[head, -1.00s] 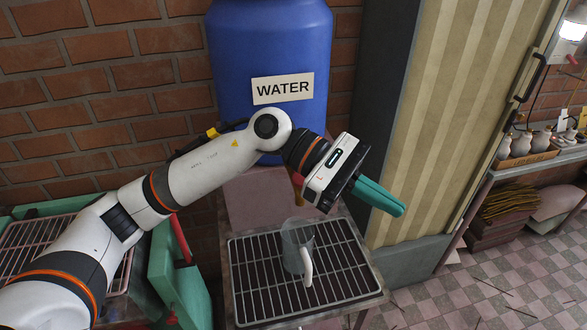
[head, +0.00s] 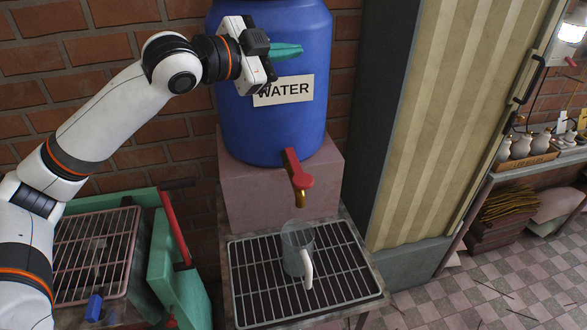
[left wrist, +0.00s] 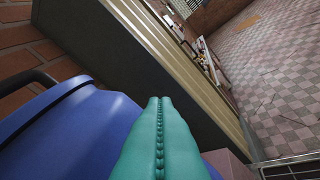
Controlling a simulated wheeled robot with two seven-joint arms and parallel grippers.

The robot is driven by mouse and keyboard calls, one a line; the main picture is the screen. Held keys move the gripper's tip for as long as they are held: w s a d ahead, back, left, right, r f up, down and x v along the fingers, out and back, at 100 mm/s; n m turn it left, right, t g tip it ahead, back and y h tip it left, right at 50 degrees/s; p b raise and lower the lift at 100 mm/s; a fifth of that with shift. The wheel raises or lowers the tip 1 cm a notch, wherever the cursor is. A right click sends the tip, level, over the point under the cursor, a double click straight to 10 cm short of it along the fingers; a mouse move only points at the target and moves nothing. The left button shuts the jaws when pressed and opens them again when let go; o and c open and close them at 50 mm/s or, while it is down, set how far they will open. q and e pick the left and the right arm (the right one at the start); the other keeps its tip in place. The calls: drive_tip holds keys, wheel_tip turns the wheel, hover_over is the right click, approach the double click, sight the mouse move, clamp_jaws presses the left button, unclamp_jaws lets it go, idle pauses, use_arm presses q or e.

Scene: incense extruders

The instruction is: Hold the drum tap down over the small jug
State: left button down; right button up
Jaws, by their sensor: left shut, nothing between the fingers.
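A blue drum (head: 260,125) with a WATER label (head: 272,95) stands on a pinkish block against the brick wall. Its tap (head: 299,178) has a red handle and a brass spout, low on the drum's front. A clear small jug (head: 297,249) with a white handle stands upright on a grated stand, below the tap. My left gripper (head: 289,51) has green fingers, shut and empty, in front of the drum's upper part, well above the tap. The shut fingers also show in the left wrist view (left wrist: 160,135), with the blue drum beside them. My right gripper is not in view.
The grated stand (head: 250,300) has bare room around the jug. A green machine with a red lever (head: 173,228) and a wire rack (head: 95,250) stands at left. A grey and striped cabinet (head: 430,120) stands close at the drum's right. Shelves with small jars (head: 520,147) are farther right.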

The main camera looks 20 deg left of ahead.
use_arm(q)
drive_tip(key=s+a+f+n+g, duration=0.1)
drive_tip(key=s+f+g, duration=0.2)
drive_tip(key=s, duration=0.3)
drive_tip(key=s+f+n+g+y, duration=0.1)
drive_tip(key=s+f+n+g, duration=0.1)
drive_tip(key=s+f+g, duration=0.2)
drive_tip(key=shift+s+a+f+n+g, duration=0.2)
drive_tip(key=shift+s+a+n+g, duration=0.15)
drive_tip(key=shift+s+g, duration=0.6)
drive_tip(key=shift+w, duration=0.1)
drive_tip(key=p, duration=0.2)
hover_over(309, 180)
drive_tip(key=s+a, duration=0.2)
drive_tip(key=f, duration=0.7)
drive_tip(key=shift+w+a, duration=0.2)
wheel_tip(309, 180, down, 3)
drive_tip(key=shift+f, duration=0.55)
